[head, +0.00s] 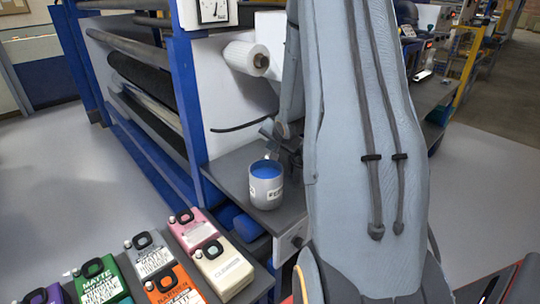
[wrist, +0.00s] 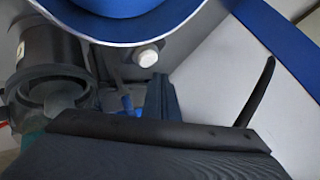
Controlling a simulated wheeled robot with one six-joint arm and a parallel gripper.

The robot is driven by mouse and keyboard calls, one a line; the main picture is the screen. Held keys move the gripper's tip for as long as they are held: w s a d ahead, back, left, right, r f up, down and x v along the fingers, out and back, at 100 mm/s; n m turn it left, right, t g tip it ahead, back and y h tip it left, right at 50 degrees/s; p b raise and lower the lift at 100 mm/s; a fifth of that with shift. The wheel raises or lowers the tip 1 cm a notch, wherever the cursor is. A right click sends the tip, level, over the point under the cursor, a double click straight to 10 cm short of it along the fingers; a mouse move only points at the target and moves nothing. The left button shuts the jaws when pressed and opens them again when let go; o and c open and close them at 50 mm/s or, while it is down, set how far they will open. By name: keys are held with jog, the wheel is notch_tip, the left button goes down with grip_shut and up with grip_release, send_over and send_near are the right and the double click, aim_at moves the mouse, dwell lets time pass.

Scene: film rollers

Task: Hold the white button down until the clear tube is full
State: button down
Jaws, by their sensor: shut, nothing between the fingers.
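A small white round button (wrist: 148,57) shows in the wrist view, close below the pale rim of a blue-filled round vessel. My gripper (wrist: 160,98) is shut and empty; its dark fingers are just below the button in the picture, and I cannot tell whether they touch it. In the head view my gripper (head: 284,142) is beside and behind a grey cup (head: 266,192) of blue liquid, partly hidden by my arm. I cannot make out a clear tube or its fill level in either view.
The cup stands on a grey shelf (head: 228,168) of the blue-framed roller machine (head: 188,100). A black hose (wrist: 258,92) sticks out nearby. A black cylinder (wrist: 45,55) is at left in the wrist view. Several labelled cans (head: 222,268) stand at front left.

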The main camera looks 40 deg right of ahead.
jog(key=shift+r+p, duration=1.9)
jog(key=shift+r, duration=0.25)
jog(key=shift+f, duration=0.1)
jog(key=s+a+n+g+y+b, duration=0.1)
jog(key=s+a+n, duration=0.5)
jog(key=s+a, duration=0.6)
jog(key=s+a+n+g+y+b, duration=0.1)
jog(key=s+a+n+g+b, duration=0.3)
jog(key=s+a, duration=0.8)
jog(key=a+n+g, duration=0.2)
jog(key=a, duration=0.3)
jog(key=shift+a+y, duration=0.3)
jog(key=shift+a, duration=0.1)
